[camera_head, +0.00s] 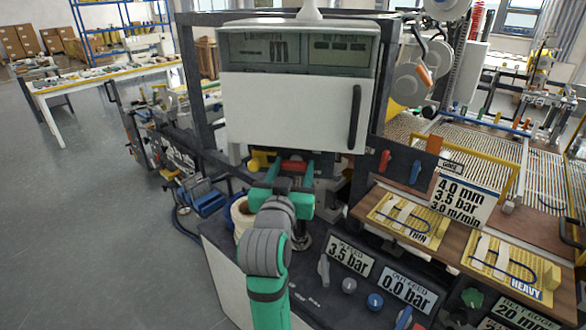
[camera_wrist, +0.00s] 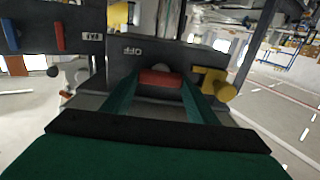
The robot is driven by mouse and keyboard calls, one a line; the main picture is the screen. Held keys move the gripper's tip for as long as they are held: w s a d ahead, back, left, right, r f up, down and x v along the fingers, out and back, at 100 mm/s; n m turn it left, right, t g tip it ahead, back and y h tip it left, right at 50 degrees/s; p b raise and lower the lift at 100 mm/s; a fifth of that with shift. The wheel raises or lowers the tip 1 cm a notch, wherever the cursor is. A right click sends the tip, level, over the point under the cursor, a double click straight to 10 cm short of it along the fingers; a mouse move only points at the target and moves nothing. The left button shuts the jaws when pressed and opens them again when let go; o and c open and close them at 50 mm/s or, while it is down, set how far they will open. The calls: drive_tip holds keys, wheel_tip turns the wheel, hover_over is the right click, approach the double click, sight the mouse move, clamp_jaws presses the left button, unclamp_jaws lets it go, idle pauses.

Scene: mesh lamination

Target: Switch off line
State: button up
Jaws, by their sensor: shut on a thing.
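A red switch handle (camera_head: 293,166) sits low on the machine, under the white hinged cover. In the wrist view the red handle (camera_wrist: 160,78) lies across the front of a dark box (camera_wrist: 195,62) that bears an upside-down "OFF" label (camera_wrist: 132,51). My gripper (camera_head: 292,175) reaches in under the cover. In the wrist view my gripper (camera_wrist: 158,90) has its two green fingers on either side of the red handle, shut on it. The exact contact at the fingertips is partly hidden.
A yellow knob (camera_wrist: 214,83) stands close beside the handle; it is also in the head view (camera_head: 262,158). The white cover (camera_head: 290,110) hangs just above my gripper. Red (camera_head: 384,160) and blue (camera_head: 415,172) levers are to the right. A "0.0 bar" display (camera_head: 405,290) is at the front.

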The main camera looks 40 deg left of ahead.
drive_tip(key=shift+o, duration=0.2)
drive_tip(key=o, duration=1)
drive_tip(key=shift+o, duration=0.2)
drive_tip(key=shift+d, duration=0.15)
